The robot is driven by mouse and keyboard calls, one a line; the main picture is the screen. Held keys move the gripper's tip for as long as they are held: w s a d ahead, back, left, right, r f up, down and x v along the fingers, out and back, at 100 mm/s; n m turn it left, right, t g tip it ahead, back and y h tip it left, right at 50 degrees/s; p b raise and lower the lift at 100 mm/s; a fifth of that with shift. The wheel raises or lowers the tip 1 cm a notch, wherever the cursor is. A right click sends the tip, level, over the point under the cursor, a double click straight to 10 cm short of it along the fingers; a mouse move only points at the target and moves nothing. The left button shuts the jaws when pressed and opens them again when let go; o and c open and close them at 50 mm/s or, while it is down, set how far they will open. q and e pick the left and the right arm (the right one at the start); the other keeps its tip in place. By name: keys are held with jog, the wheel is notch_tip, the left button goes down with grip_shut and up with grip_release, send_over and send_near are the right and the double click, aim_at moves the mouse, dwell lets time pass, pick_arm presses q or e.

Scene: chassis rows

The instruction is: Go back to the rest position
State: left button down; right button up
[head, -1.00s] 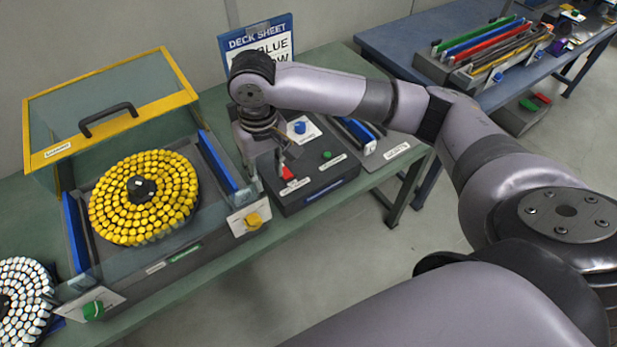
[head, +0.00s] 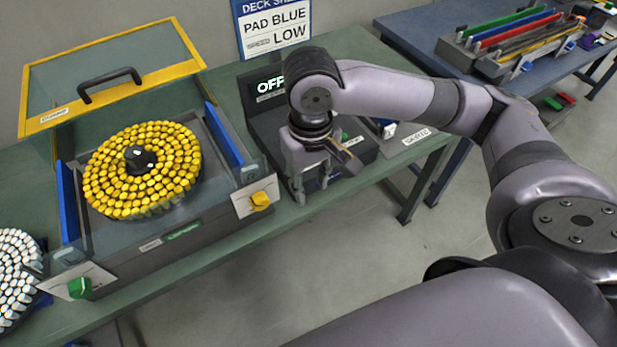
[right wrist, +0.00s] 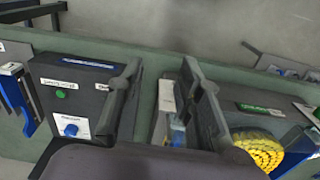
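My right gripper (head: 322,178) hangs from its wrist over the front edge of the green bench, in front of the dark control box (head: 262,124). Its two fingers are spread with nothing seen between them. In the right wrist view the open fingers (right wrist: 160,98) point away from the camera, with the green bench top beyond the gap. The control box (right wrist: 88,100) lies left of the fingers there. My right arm crosses the head view and hides part of the box. My left gripper is not in view.
A glass case with a raised yellow-framed lid (head: 110,75) and yellow-capped disc (head: 150,185) stands left of the gripper. A white-capped disc (head: 15,270) is at far left. A blue table (head: 420,28) holds coloured strips. Open floor (head: 420,225) lies before the bench.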

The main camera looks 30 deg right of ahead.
jog(key=s+a+f+n+t+y, duration=0.2)
jog(key=a+f+n+t+y, duration=0.15)
jog(key=a+f, duration=0.6)
jog(key=s+d+f+m+h, duration=0.2)
jog(key=s+d+f+h, duration=0.1)
jog(key=s+d+f, duration=0.65)
notch_tip(320, 180, down, 24)
jog(key=s+d+g, duration=0.1)
jog(key=s+d, duration=0.1)
jog(key=s+d+f+g, duration=0.1)
jog(key=s+d+f, duration=0.1)
jog(key=s+f, duration=1.4)
jog(key=shift+s+d+f+n+b, duration=0.25)
jog(key=shift+d+n+b, duration=0.1)
jog(key=shift+n, duration=0.1)
